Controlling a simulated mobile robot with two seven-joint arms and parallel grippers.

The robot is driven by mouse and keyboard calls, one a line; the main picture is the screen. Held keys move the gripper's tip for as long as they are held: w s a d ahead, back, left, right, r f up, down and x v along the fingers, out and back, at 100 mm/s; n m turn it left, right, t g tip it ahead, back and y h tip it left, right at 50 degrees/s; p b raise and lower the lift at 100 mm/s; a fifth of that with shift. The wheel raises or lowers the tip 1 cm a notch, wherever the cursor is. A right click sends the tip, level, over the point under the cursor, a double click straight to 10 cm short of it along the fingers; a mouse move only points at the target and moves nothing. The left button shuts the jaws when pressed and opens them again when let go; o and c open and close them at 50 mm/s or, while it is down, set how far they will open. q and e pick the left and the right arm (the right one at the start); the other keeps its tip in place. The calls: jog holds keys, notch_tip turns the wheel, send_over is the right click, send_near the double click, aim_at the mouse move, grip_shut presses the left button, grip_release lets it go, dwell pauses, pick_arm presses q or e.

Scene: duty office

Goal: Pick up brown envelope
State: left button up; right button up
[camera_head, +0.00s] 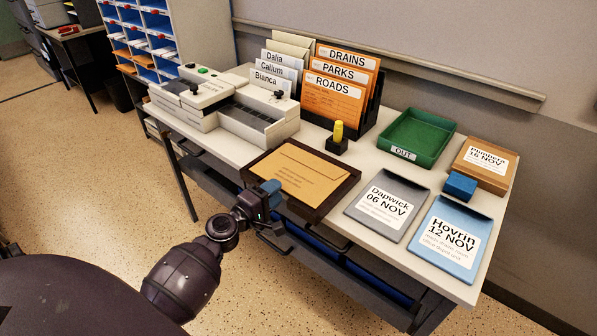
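A plain brown envelope (298,172) with small print lies flat in a dark shallow tray (327,203) at the front edge of the desk. My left gripper (271,192) is at the tray's front left edge, beside the envelope's near left corner. Its blue-tipped fingers overlap the tray rim in the picture. I cannot tell whether they touch the tray or the envelope, nor how wide they are apart. My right gripper is out of view.
On the desk (231,148), a grey envelope (369,228) and a blue envelope (428,257) lie right of the tray. Behind stand a green OUT tray (440,158), a yellow-handled stamp (338,138), a blue block (460,186), a file rack (372,108) and a pale machine (262,118).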

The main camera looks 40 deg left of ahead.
aim_at(299, 172)
pick_arm(q)
jog(key=w, duration=0.4)
jog(key=shift+w+d, duration=0.1)
jog(key=shift+d, duration=0.25)
grip_shut()
